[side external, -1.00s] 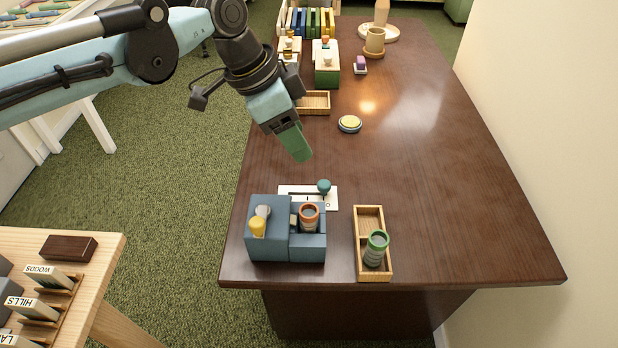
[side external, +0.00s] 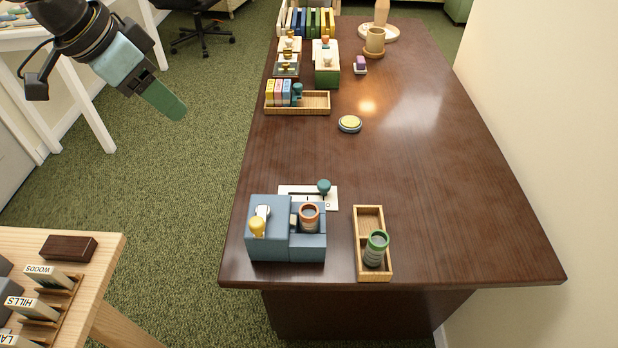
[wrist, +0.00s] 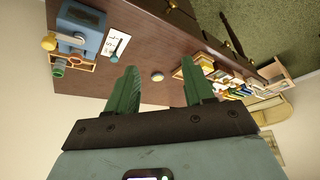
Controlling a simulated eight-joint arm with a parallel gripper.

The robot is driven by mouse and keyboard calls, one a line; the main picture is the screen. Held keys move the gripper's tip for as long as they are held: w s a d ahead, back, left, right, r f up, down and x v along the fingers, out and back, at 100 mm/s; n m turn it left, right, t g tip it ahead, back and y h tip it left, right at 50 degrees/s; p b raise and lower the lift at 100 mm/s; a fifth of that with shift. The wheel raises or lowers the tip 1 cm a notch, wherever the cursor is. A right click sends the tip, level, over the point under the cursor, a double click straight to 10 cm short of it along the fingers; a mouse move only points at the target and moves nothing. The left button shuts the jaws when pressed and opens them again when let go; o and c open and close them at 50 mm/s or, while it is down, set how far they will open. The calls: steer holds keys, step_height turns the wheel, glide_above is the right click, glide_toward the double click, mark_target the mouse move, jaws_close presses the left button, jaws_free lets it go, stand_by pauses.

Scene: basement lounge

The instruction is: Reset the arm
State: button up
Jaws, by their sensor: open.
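My gripper (side external: 176,108) is at the upper left in the side external view, over the green carpet and clear of the brown table's (side external: 420,190) left edge. In the wrist view its two green fingers (wrist: 157,85) stand well apart with nothing between them. The blue box device (side external: 270,245) with a yellow knob and an orange-rimmed cup (side external: 309,214) stands at the table's near left. It also shows at the upper left of the wrist view (wrist: 78,28). A wooden tray (side external: 368,217) beside it holds a green-rimmed cylinder (side external: 376,248).
A round yellow button (side external: 350,124) sits mid-table. A wooden tray of coloured blocks (side external: 312,110), a green box (side external: 327,76) and a beige cup (side external: 374,42) stand farther back. A side table (side external: 60,250) with labelled slots is at the lower left. The table's right half is clear.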

steer(key=s+a+f+n+t+y, duration=0.1)
steer(key=s+a+f+n, duration=0.2)
steer(key=s+a, duration=0.4)
steer(key=s+a+f+n+t+y, duration=0.2)
steer(key=s+a+n, duration=0.4)
steer(key=a, duration=0.9)
steer(key=shift+s+a+f, duration=0.3)
steer(key=shift+s+f, duration=0.4)
steer(key=shift+s, duration=0.45)
